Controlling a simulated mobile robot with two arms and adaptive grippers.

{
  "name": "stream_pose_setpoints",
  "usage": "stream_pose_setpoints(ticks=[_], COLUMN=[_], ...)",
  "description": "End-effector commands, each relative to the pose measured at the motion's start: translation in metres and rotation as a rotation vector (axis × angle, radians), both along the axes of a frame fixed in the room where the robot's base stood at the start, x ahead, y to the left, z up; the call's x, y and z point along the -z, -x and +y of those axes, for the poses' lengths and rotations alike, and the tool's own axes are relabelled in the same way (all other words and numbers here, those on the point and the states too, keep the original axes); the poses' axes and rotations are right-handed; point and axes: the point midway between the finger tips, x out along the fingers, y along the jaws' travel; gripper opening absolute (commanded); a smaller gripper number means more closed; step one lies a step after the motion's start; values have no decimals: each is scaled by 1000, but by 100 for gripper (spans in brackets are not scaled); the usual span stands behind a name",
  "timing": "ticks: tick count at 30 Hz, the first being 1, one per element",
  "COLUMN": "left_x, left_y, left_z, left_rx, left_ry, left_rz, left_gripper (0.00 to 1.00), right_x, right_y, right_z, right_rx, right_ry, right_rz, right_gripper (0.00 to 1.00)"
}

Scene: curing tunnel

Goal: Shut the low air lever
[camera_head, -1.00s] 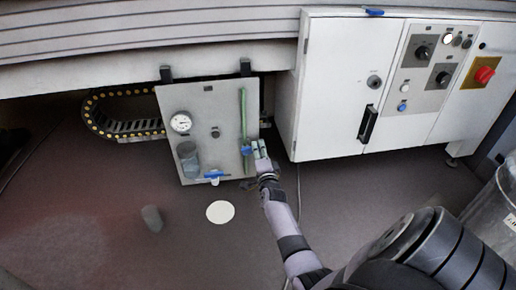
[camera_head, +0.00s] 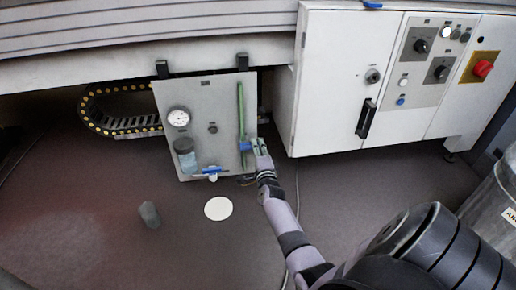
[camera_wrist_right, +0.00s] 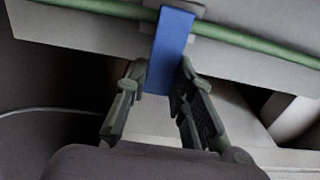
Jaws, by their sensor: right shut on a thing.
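A grey panel (camera_head: 210,95) hangs under the machine's beam and carries a vertical green pipe (camera_head: 241,110). A blue lever (camera_head: 246,147) sits low on this pipe; in the right wrist view the lever (camera_wrist_right: 171,48) sticks out across the green pipe (camera_wrist_right: 240,40). My right gripper (camera_head: 259,147) is at the panel's right edge, shut on the blue lever. In the right wrist view its fingers (camera_wrist_right: 160,84) stand on either side of the lever's end. A second blue lever (camera_head: 210,171) is at the panel's bottom edge. My left gripper is not in view.
A gauge (camera_head: 178,117) and a clear bowl (camera_head: 186,158) are on the panel's left. A white cabinet (camera_head: 335,70) with a red knob (camera_head: 483,68) stands to the right. A white disc (camera_head: 218,208) and a small grey cylinder (camera_head: 149,214) are on the floor. A bin (camera_head: 495,205) is at far right.

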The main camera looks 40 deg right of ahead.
Motion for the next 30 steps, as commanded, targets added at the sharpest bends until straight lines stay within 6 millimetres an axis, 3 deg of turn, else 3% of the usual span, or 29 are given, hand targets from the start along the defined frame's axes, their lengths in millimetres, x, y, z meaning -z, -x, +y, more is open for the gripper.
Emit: stream_pose_setpoints(ticks=[10, 20, 26, 30], left_x=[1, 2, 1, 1], left_y=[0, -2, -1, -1], left_z=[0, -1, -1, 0], left_rx=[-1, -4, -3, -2], left_ry=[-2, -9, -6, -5], left_rz=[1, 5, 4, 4], left_gripper=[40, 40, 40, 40], right_x=[0, 0, 2, 2], right_y=[0, 2, 22, 48], right_z=[0, 1, 14, 30], right_rx=[0, 0, -1, 0], right_ry=[-3, -2, -4, -5], right_rz=[-1, 0, 0, 2], right_gripper=[43, 43, 43, 43])
